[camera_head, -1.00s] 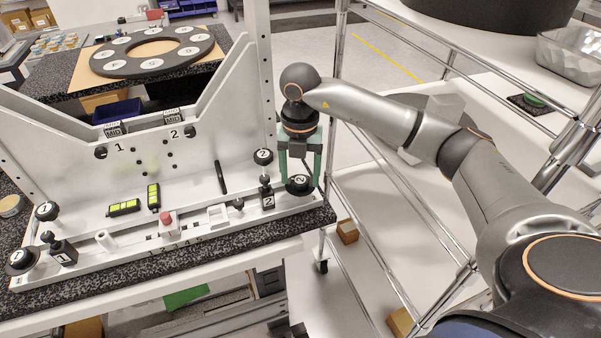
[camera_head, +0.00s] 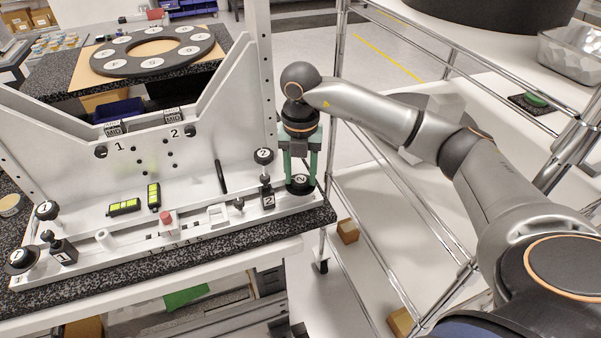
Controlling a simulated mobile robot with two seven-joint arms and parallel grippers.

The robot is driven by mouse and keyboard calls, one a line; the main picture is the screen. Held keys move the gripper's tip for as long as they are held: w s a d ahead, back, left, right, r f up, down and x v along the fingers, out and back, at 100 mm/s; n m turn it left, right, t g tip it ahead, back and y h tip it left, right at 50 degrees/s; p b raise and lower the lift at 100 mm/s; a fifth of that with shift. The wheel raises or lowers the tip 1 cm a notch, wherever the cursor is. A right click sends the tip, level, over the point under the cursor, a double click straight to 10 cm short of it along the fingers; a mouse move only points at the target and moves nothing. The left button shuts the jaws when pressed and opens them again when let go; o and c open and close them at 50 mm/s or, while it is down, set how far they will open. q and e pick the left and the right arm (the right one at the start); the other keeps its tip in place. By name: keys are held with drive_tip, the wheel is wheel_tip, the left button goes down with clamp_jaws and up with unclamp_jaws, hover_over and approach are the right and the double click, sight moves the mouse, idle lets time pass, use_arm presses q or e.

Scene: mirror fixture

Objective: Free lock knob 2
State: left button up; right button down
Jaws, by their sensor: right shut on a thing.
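Lock knob 2, a round black knob with a white "2" label (camera_head: 300,179), sits at the right end of the pale fixture base (camera_head: 200,227). My right gripper (camera_head: 300,184) points straight down over it, with one green finger on each side. It is shut on the knob, which is still seated at the base. The fingers partly cover the knob's rim, and its stem is hidden. My left gripper is out of view.
Left of the knob stand a black block marked 2 (camera_head: 268,200) and a smaller upright knob marked 2 (camera_head: 263,156). The tall white fixture plate (camera_head: 215,120) rises behind. A wire shelf rack (camera_head: 375,215) stands close to the right.

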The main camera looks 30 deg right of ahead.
sight(300, 179)
drive_tip(key=n+b, duration=0.1)
drive_tip(key=n, duration=0.3)
drive_tip(key=shift+n, duration=0.4)
drive_tip(key=n+b, duration=0.1)
drive_tip(key=n, duration=0.4)
drive_tip(key=shift+b, duration=0.4)
drive_tip(key=n+b, duration=0.1)
drive_tip(key=n, duration=0.3)
drive_tip(key=shift+n, duration=0.4)
drive_tip(key=shift+n+b, duration=0.5)
drive_tip(key=shift+n, duration=1.8)
drive_tip(key=shift+c, duration=1.7)
unclamp_jaws()
wheel_tip(300, 179, up, 8)
drive_tip(key=shift+f, duration=0.2)
